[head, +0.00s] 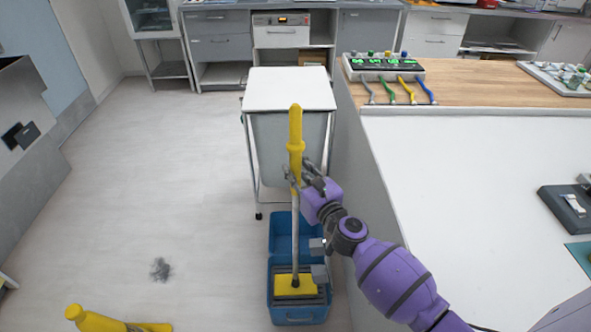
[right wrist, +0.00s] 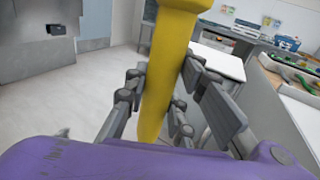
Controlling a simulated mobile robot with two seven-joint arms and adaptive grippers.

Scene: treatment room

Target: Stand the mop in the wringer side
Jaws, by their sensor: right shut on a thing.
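The mop (head: 296,228) stands nearly upright, with a yellow grip at the top, a grey shaft and a flat yellow head (head: 296,285). My right gripper (head: 300,180) is shut on the lower part of the yellow grip. The yellow grip also shows between the fingers in the right wrist view (right wrist: 165,70). The mop head is over the grey slatted wringer (head: 318,296) at the near end of the blue bucket (head: 283,226). I cannot tell whether the head rests on the slats. My left gripper is not in view.
A white-lidded bin on a wheeled frame (head: 290,90) stands just behind the bucket. A counter (head: 470,190) borders the right side. A yellow object (head: 95,320) and a dark smudge (head: 161,269) are on the floor at left. The left floor is mostly clear.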

